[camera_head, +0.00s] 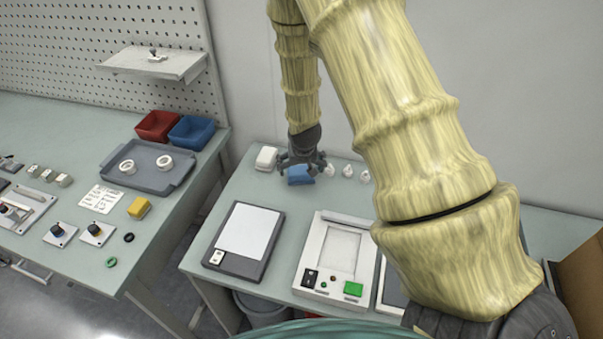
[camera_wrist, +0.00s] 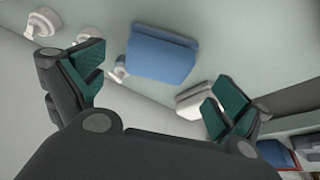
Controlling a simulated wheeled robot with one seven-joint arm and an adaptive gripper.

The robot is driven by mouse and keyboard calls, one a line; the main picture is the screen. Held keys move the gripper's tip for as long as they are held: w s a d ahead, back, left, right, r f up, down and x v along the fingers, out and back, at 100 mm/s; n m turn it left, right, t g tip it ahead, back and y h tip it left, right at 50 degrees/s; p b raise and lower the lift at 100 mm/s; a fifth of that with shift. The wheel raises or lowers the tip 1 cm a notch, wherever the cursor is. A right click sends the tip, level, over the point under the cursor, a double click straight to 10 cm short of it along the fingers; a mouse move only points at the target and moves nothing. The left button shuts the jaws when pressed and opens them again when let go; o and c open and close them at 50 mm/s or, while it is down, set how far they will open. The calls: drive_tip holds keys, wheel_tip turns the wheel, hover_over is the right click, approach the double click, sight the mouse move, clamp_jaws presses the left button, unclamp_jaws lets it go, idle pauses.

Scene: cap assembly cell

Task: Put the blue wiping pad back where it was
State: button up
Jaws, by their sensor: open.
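The blue wiping pad (camera_head: 300,175) lies near the back of the middle table, just below my gripper (camera_head: 301,163) in the head view. In the wrist view the blue pad (camera_wrist: 160,54) lies ahead of and between the spread fingers of my gripper (camera_wrist: 153,95). The fingers are open and nothing is between their tips. The gripper hides part of the pad in the head view.
A white block (camera_head: 266,158) stands left of the pad. Several small white bottle-like pieces (camera_head: 347,171) stand to its right. In front are a dark tray with a white sheet (camera_head: 245,233) and a white device with a green button (camera_head: 338,250). The left table (camera_head: 60,120) holds bins and parts.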

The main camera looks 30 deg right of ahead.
sight(301, 170)
drive_tip(key=shift+p+x, duration=1.05)
drive_tip(key=shift+x, duration=0.55)
drive_tip(key=shift+p+x, duration=0.35)
drive_tip(key=shift+x, duration=0.9)
drive_tip(key=shift+w+d, duration=0.1)
drive_tip(key=c, duration=1)
drive_tip(key=shift+r, duration=0.2)
